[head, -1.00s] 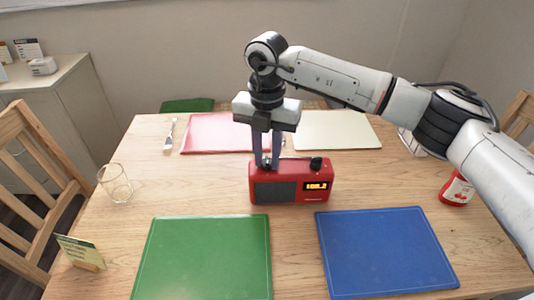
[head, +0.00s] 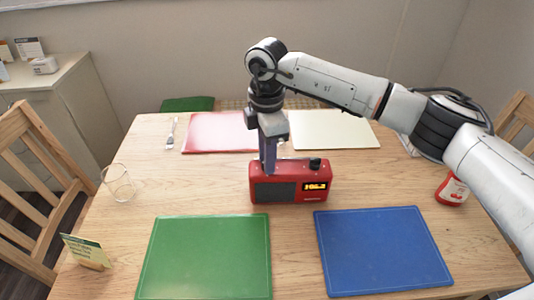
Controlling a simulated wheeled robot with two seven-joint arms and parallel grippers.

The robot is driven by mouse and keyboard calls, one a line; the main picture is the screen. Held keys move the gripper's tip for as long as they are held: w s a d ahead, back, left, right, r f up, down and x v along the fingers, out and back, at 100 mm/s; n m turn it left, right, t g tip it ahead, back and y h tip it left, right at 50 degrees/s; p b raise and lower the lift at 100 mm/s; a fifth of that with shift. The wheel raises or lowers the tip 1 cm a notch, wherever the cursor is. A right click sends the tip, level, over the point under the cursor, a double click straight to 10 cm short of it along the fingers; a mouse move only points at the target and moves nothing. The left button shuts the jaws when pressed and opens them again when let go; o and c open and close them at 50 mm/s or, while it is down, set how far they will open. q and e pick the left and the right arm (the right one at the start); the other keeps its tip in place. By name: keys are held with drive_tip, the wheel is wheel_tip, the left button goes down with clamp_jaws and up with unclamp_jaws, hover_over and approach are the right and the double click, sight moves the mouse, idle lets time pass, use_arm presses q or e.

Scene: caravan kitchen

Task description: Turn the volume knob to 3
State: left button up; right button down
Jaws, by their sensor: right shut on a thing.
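A red radio (head: 318,195) stands upright on the wooden table, with a dark speaker grille and a small lit display (head: 315,186) whose digits are hard to read. A black knob (head: 315,164) shows on its top at the right. My right gripper (head: 268,168) points straight down onto the top left of the radio, with its fingers seen nearly edge-on. It is shut on the left knob of the radio, which the fingers hide. Any volume marks are too small to read. My left gripper is not in view.
A green mat (head: 205,258) and a blue mat (head: 382,250) lie in front of the radio; a red mat (head: 215,133) and a cream mat (head: 335,130) lie behind. A glass (head: 118,183) and a small card (head: 87,252) stand left, a red jar (head: 452,190) right.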

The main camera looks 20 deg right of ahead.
drive_tip(key=m+p, duration=0.1)
drive_tip(key=m, duration=0.3)
drive_tip(key=shift+r, duration=0.1)
drive_tip(key=shift+m+p, duration=0.75)
drive_tip(key=shift+m, duration=1.05)
drive_tip(key=c, duration=1.5)
unclamp_jaws()
wheel_tip(320, 180, up, 10)
drive_tip(key=shift+r, duration=0.1)
